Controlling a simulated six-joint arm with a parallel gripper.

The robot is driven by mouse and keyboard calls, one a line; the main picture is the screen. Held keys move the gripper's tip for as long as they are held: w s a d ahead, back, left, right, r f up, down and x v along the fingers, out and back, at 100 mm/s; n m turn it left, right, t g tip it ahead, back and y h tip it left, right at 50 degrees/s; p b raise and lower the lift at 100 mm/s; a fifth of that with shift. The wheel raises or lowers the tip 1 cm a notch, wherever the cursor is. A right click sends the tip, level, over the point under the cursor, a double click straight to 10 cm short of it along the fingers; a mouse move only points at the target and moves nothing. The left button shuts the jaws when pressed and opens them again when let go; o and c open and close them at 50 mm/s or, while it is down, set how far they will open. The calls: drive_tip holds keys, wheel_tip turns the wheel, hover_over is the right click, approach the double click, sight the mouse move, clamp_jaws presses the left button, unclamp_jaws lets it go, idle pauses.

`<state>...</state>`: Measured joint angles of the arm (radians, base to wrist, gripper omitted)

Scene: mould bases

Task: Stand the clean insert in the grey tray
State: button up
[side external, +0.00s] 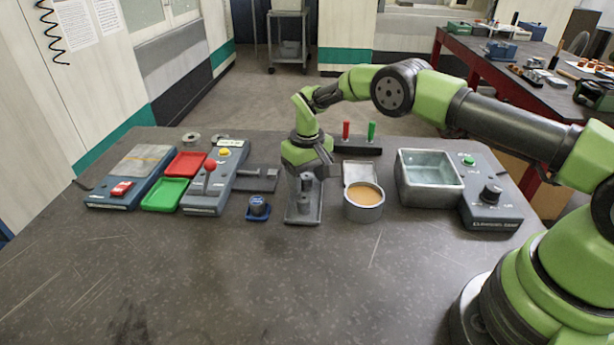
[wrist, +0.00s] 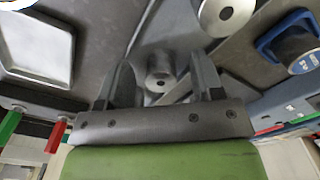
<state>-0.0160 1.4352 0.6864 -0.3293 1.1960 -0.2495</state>
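The grey tray (side external: 361,173), square and shallow with a raised rim, lies empty behind the pot; it also shows in the wrist view (wrist: 36,42). My gripper (side external: 305,180) points down over a grey metal base plate (side external: 293,219). In the wrist view its fingers (wrist: 162,82) are spread on either side of a grey cylinder with a hole (wrist: 159,80), with a gap at each side. A second, larger-looking holed cylinder (wrist: 226,14) stands near it. Which one is the clean insert I cannot tell. A dark cylinder (side external: 258,204) sits in a small blue tray (side external: 258,217).
A round pot of tan liquid (side external: 364,198) stands right of the plate. A metal basin (side external: 430,190) and a control box (side external: 490,200) are farther right. Red (side external: 186,163) and green (side external: 164,195) trays lie left. Red and green handles stand behind. The front table is clear.

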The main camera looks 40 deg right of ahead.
wheel_tip(320, 180, up, 10)
drive_tip(key=shift+f, duration=0.1)
idle(0.5)
drive_tip(key=s+r+t, duration=0.1)
drive_tip(key=s+r, duration=0.2)
drive_tip(key=r, duration=0.3)
drive_tip(key=s+a+r+m+t+y, duration=0.1)
drive_tip(key=s+r, duration=0.2)
drive_tip(key=r, duration=0.3)
drive_tip(key=s+r+t, duration=0.1)
drive_tip(key=s+r, duration=0.2)
drive_tip(key=r, duration=0.4)
drive_tip(key=s+a+r+m+t+y, duration=0.1)
drive_tip(key=s+t, duration=0.3)
drive_tip(key=s, duration=1.6)
drive_tip(key=shift+s+r+m, duration=0.25)
drive_tip(key=shift+r+m, duration=0.1)
drive_tip(key=shift+m, duration=0.25)
